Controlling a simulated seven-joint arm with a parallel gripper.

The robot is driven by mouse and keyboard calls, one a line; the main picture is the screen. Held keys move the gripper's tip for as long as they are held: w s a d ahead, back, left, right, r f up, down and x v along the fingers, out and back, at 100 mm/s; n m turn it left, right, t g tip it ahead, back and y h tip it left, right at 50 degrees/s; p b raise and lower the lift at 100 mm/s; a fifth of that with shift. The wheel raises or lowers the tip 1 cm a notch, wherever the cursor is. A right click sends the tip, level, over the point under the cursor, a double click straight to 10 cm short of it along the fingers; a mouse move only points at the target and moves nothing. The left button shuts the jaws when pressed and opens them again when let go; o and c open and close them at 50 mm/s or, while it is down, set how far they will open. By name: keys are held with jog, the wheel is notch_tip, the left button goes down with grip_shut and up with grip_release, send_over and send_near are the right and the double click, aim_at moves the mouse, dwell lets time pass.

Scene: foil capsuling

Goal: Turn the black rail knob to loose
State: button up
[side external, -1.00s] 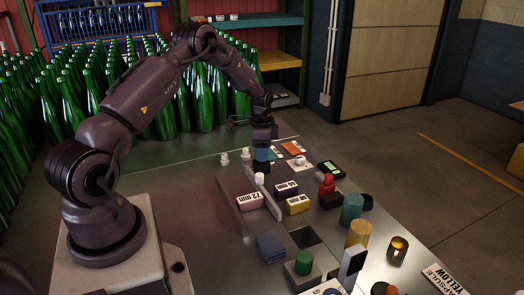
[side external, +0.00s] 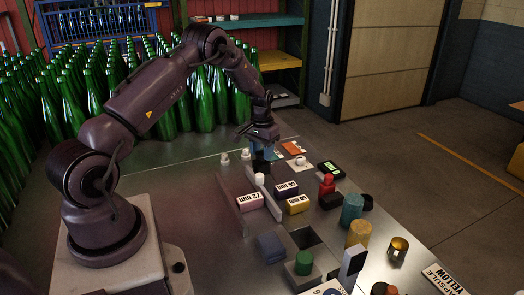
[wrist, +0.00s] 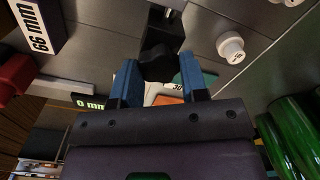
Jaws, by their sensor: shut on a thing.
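The black rail knob (wrist: 158,60) shows in the wrist view between my gripper's two blue fingers. My gripper (wrist: 162,82) is shut on it. In the side view my gripper (side external: 262,150) reaches down to the black knob (side external: 260,166) beside the metal rail (side external: 238,190). The fingers hide part of the knob, and I see no mark that tells its angle. A white knob (wrist: 230,46) stands to the right of the gripper in the wrist view.
Labelled blocks, the 72 mm one (side external: 250,201) and a yellow one (side external: 297,204), lie in front of my gripper. A red item (side external: 327,184) and a teal cylinder (side external: 351,207) stand to the right. Green bottles (side external: 205,100) crowd behind.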

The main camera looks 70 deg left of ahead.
aim_at(262, 152)
jog(key=n, duration=0.4)
jog(key=shift+r+n, duration=0.1)
jog(key=shift+n, duration=0.3)
dwell(0.4)
jog(key=o, duration=0.9)
notch_tip(262, 152, up, 13)
jog(key=shift+f, duration=0.1)
jog(key=s+d+r+m+t, duration=0.2)
jog(key=s+d+r+m, duration=0.1)
jog(key=s+d+r, duration=0.2)
jog(key=s+d+r+m+t, duration=0.1)
jog(key=s+d+r+m, duration=0.3)
jog(key=s+d, duration=0.5)
jog(key=s+d+r+m+t, duration=0.2)
jog(key=s+d+r, duration=0.5)
jog(key=d, duration=0.8)
jog(key=shift+s+d+r+m+t, duration=0.2)
jog(key=shift+s+m+t, duration=0.15)
jog(key=shift+m, duration=0.45)
